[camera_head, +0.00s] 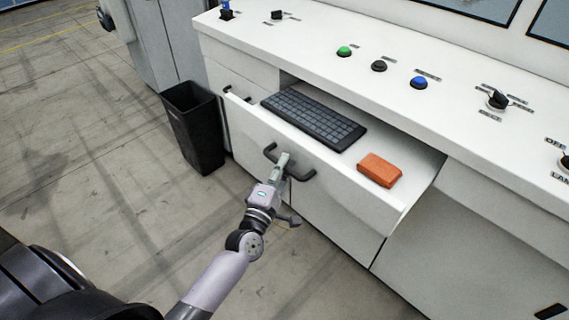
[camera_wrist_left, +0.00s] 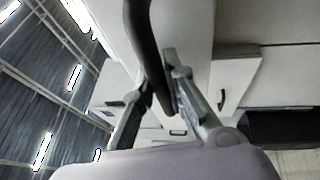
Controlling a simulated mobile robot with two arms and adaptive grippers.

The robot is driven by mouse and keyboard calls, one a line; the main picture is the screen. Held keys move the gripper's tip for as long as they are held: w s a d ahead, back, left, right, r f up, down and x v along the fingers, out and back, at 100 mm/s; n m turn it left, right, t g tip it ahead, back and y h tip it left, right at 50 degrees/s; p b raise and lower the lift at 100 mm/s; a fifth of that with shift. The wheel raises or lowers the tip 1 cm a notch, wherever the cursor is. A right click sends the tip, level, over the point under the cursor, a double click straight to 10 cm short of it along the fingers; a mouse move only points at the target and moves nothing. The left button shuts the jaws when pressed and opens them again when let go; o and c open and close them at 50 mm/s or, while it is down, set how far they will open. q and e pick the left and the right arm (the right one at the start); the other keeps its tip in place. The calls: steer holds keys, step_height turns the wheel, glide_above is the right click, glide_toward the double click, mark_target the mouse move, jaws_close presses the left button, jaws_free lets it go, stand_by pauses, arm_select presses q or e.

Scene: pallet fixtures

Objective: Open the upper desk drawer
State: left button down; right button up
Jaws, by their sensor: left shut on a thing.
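The upper desk drawer (camera_head: 345,185) is pulled well out from the white desk in the head view. A black keyboard (camera_head: 313,118) and an orange brick-like block (camera_head: 379,170) lie inside it. My left gripper (camera_head: 284,168) is at the dark bar handle (camera_head: 303,176) in the middle of the drawer front. In the left wrist view the handle (camera_wrist_left: 143,40) runs down between the two fingers of my left gripper (camera_wrist_left: 160,75), which are shut on it. My right gripper is in neither view.
The white desk top (camera_head: 315,40) carries green, black and blue buttons and several knobs. A black bin (camera_head: 194,128) stands on the floor left of the drawer. The concrete floor (camera_head: 90,150) at the left is clear.

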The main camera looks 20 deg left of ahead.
arm_select(q)
steer(key=c, duration=1.6)
jaws_free()
steer(key=s+f, duration=0.2)
steer(key=s, duration=0.9)
steer(key=shift+s+d, duration=0.3)
steer(key=shift+s, duration=0.1)
